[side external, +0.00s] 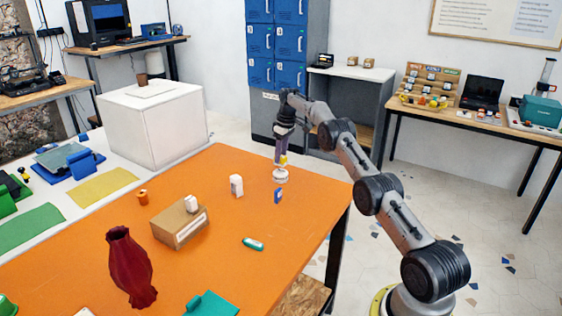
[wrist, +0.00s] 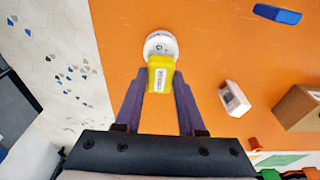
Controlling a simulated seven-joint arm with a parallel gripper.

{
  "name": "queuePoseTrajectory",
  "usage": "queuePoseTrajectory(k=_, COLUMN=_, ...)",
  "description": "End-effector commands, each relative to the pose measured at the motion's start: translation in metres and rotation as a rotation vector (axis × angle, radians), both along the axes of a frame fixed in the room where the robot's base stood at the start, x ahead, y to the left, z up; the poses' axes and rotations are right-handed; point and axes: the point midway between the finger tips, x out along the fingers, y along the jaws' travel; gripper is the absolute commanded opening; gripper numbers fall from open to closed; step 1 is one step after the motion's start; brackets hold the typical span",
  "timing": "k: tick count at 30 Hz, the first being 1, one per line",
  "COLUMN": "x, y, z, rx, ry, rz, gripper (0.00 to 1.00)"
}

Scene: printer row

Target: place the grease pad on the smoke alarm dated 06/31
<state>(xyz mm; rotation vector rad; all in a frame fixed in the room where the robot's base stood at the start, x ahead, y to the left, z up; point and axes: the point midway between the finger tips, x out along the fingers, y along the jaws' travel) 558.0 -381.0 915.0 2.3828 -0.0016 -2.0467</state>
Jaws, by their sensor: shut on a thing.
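The grease pad (wrist: 161,76) is a small yellow block with a white printed label too small to read. My gripper (wrist: 160,92) is shut on it, with the purple fingers on its two sides. A round white smoke alarm (wrist: 160,44) lies on the orange table just beyond the pad, which covers its near edge in the wrist view. In the side view my gripper (side external: 282,154) points down, with the yellow pad (side external: 284,160) right over the smoke alarm (side external: 281,176). I cannot tell whether pad and alarm touch. The date on the alarm is not readable.
A white box (side external: 237,186) and a blue item (side external: 278,196) stand near the alarm on the orange table (side external: 220,260). A cardboard box (side external: 180,226), a dark red vase (side external: 130,267) and a teal item (side external: 253,244) are nearer the camera. The table edge is close to the alarm.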

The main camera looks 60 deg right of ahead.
Motion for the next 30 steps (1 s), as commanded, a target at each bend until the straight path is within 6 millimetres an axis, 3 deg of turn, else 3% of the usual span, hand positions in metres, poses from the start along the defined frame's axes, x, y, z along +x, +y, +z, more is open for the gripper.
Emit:
queuePoseTrajectory(k=7, x=-0.001, y=0.001, z=-0.026, rx=0.002, ry=0.003, rz=0.000, gripper=0.00)
queuePoseTrajectory(k=19, x=-0.001, y=0.001, z=-0.030, rx=0.001, ry=0.001, rz=0.000, gripper=0.00)
queuePoseTrajectory(k=20, x=-0.001, y=0.001, z=-0.030, rx=0.001, ry=0.001, rz=0.000, gripper=0.44)
queuePoseTrajectory(k=21, x=-0.001, y=0.001, z=-0.030, rx=0.001, ry=0.001, rz=0.000, gripper=0.51)
queuePoseTrajectory(k=24, x=-0.001, y=0.001, z=-0.030, rx=0.001, ry=0.001, rz=0.000, gripper=0.69)
queuePoseTrajectory(k=30, x=-0.001, y=0.001, z=-0.030, rx=0.001, ry=0.001, rz=0.000, gripper=0.69)
